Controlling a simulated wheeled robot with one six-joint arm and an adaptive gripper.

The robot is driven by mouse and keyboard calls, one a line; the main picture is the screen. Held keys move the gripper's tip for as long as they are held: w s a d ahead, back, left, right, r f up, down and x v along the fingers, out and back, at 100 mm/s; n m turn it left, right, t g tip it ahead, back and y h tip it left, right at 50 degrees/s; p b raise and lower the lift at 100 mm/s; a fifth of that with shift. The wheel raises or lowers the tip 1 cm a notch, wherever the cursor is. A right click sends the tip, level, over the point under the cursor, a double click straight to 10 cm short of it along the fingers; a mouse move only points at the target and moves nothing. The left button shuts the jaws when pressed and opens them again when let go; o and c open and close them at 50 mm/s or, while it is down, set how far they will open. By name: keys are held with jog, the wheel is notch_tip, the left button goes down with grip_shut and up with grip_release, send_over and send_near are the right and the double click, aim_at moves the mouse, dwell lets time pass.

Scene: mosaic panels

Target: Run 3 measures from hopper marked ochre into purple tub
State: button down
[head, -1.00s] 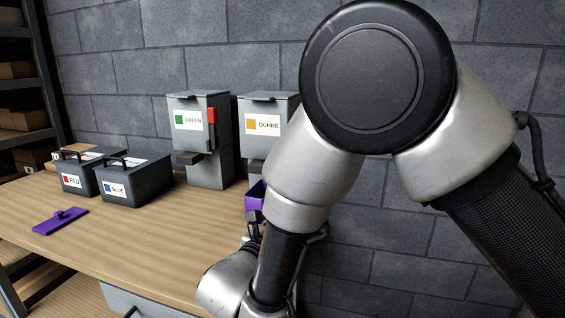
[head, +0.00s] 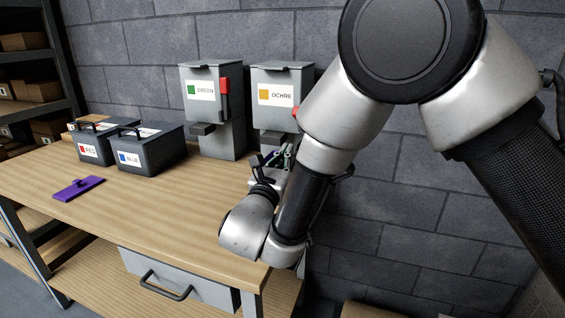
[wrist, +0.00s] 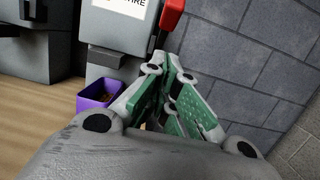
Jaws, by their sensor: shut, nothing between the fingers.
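The ochre hopper (head: 280,76) is a grey box with an ochre-square label, against the wall. Its red lever (wrist: 171,14) shows at its right side in the wrist view and is mostly behind my arm in the head view. The purple tub (wrist: 82,103) stands open below the hopper, with some brownish material inside; the head view hides it behind my gripper. My gripper (wrist: 168,68), with green finger pads, is shut and empty. In the wrist view it appears to the right of the tub and below the lever; contact cannot be told.
The green hopper (head: 205,113) with its own red lever stands left of the ochre one. Dark boxes marked red (head: 91,150) and blue (head: 150,155) and a flat purple piece with a handle (head: 78,188) lie further left. The bench (head: 170,215) is clear in the middle.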

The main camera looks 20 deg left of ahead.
jog(key=w+r, duration=0.4)
jog(key=w, duration=0.3)
jog(key=shift+r, duration=0.15)
jog(key=shift+d+r, duration=0.1)
jog(key=shift+r+g, duration=0.25)
jog(key=shift+g, duration=0.15)
jog(key=shift+r, duration=0.1)
jog(key=w+r+g, duration=0.1)
jog(key=r+g, duration=0.1)
jog(key=w+r+g, duration=0.2)
jog(key=r+g, duration=0.1)
jog(key=w+r+g, duration=0.2)
jog(key=g, duration=0.1)
jog(key=shift+r, duration=0.3)
jog(key=shift+w+d+r+g, duration=0.15)
jog(key=shift+w+r, duration=0.2)
jog(key=shift+w, duration=0.45)
jog(key=shift+w+r+g, duration=0.15)
jog(key=shift+w+r, duration=0.15)
jog(key=shift+w, duration=0.45)
